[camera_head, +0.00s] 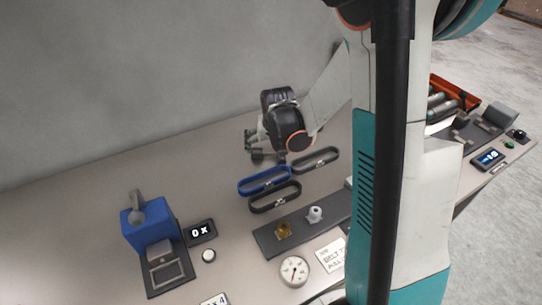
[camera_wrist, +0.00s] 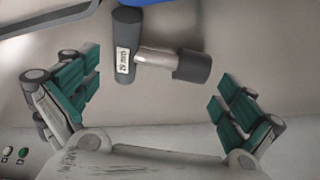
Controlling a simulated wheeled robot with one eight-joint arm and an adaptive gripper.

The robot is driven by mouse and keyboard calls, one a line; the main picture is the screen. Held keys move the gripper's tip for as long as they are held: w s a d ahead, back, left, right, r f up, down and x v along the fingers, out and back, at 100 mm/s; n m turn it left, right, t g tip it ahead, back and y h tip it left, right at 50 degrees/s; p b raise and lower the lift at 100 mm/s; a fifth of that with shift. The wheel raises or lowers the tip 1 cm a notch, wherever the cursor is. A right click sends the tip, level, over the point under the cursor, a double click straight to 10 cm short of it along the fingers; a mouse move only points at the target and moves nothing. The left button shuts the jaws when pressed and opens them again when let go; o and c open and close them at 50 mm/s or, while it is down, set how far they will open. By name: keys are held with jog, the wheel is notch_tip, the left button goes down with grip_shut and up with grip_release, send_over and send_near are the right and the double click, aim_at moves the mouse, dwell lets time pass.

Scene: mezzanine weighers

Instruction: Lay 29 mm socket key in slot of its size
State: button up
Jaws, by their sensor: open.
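The 29 mm socket key (camera_wrist: 155,58) shows in the wrist view. It has a dark grey handle bar with a white label reading 29 mm upside down, a bare metal shank and a dark socket end. My gripper (camera_wrist: 155,88) is open, with its green-padded fingers spread wide left and right of the key; neither touches it. In the head view my gripper (camera_head: 258,146) is low over the bench, behind the blue belt loop (camera_head: 264,180). The key is not clearly visible there. I cannot make out the slot of its size in either view.
Two dark belt loops (camera_head: 276,197) lie by the blue one. A dark strip (camera_head: 268,240) holds brass and white pieces, near a dial (camera_head: 295,271). A blue machine (camera_head: 150,225) stands left. A red tray (camera_head: 468,98) is right. The back left bench is clear.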

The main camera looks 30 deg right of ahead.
jog(key=shift+x, duration=1.1)
jog(key=shift+r, duration=0.1)
jog(key=c, duration=1)
jog(key=shift+o, duration=0.2)
jog(key=shift+r, duration=0.15)
